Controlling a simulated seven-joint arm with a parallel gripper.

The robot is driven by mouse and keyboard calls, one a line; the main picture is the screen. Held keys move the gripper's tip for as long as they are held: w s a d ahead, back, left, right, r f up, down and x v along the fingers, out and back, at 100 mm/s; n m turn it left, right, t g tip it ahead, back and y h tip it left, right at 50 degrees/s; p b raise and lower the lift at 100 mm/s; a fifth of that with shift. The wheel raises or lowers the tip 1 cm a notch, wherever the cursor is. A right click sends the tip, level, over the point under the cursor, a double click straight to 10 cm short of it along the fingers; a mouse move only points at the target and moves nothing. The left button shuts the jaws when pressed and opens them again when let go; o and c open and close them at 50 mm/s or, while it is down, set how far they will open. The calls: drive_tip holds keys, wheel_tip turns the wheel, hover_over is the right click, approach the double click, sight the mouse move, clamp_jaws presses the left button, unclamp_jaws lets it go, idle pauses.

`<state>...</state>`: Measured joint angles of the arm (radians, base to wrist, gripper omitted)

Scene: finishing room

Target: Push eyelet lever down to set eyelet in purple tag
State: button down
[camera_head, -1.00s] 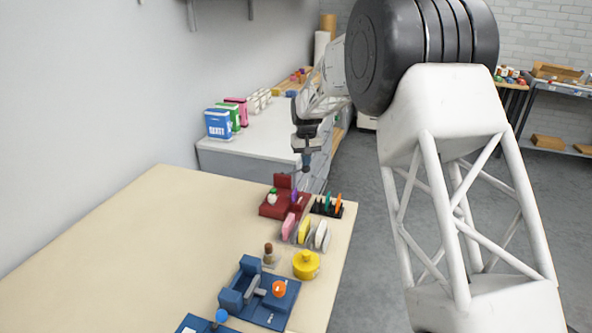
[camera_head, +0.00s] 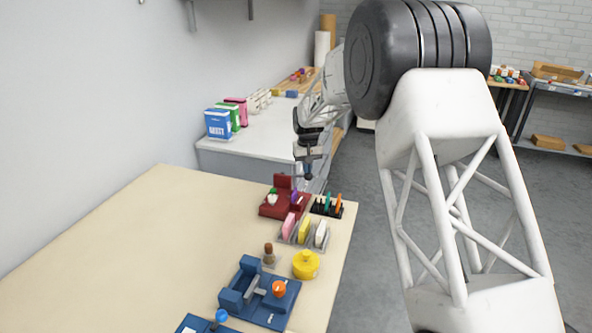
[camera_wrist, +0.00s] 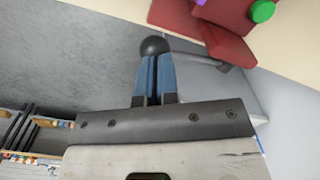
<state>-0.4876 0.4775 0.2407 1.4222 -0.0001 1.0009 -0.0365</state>
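The red eyelet press (camera_head: 270,210) stands at the far right corner of the beige table. It also shows in the wrist view (camera_wrist: 228,45). A grey lever runs out from it and ends in a black ball knob (camera_wrist: 154,46). A piece of the purple tag (camera_head: 294,196) shows at the press; only a purple sliver (camera_wrist: 200,2) is in the wrist view. My gripper (camera_head: 308,172) is just beyond the press. Its blue fingers (camera_wrist: 153,62) are together, with their tips at the knob. I cannot tell whether they touch it. The eyelet is not visible.
A green knob (camera_wrist: 262,11) sits on the press. Nearby stand a black rack (camera_head: 328,207), a holder with pink, yellow and white pieces (camera_head: 304,232), a yellow pot (camera_head: 306,265) and a blue press (camera_head: 262,300). The table's left is clear.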

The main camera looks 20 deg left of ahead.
sight(307, 176)
drive_tip(key=shift+f, duration=0.45)
drive_tip(key=shift+d+f, duration=0.1)
drive_tip(key=shift+f, duration=1.3)
drive_tip(key=shift+s+f, duration=0.1)
drive_tip(key=shift+f, duration=0.05)
idle(0.3)
drive_tip(key=shift+a+r, duration=0.2)
drive_tip(key=shift+r, duration=2.25)
drive_tip(key=shift+a+r, duration=0.15)
drive_tip(key=shift+r, duration=2.3)
drive_tip(key=shift+r, duration=2)
